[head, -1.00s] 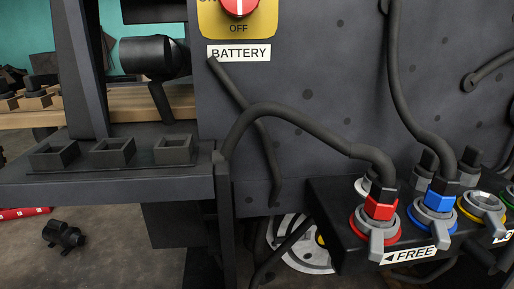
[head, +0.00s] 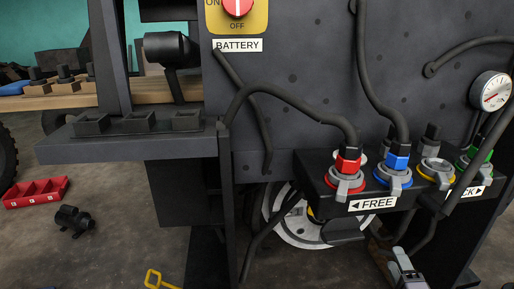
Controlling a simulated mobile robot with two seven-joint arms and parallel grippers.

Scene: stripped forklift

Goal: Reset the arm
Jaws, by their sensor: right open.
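The right gripper (head: 402,262) shows at the bottom right of the head view, below the connector panel and apart from the plugs. It is small and partly cut off by the bottom edge; its jaws are open, and I see nothing held between them. My left gripper is not in view. The forklift's connector panel (head: 320,185) carries a red plug (head: 348,160), a blue plug (head: 397,158), a yellow-ringed socket (head: 436,172) and a green plug (head: 480,156). Dark hoses run to the red and blue plugs. A FREE label (head: 372,204) sits below them.
A red battery switch (head: 237,6) is at the top. A gauge (head: 491,91) is at the right. A dark ledge (head: 70,150) juts left. A red tray (head: 36,193), a black fitting (head: 73,220) and a yellow object (head: 157,280) lie on the floor.

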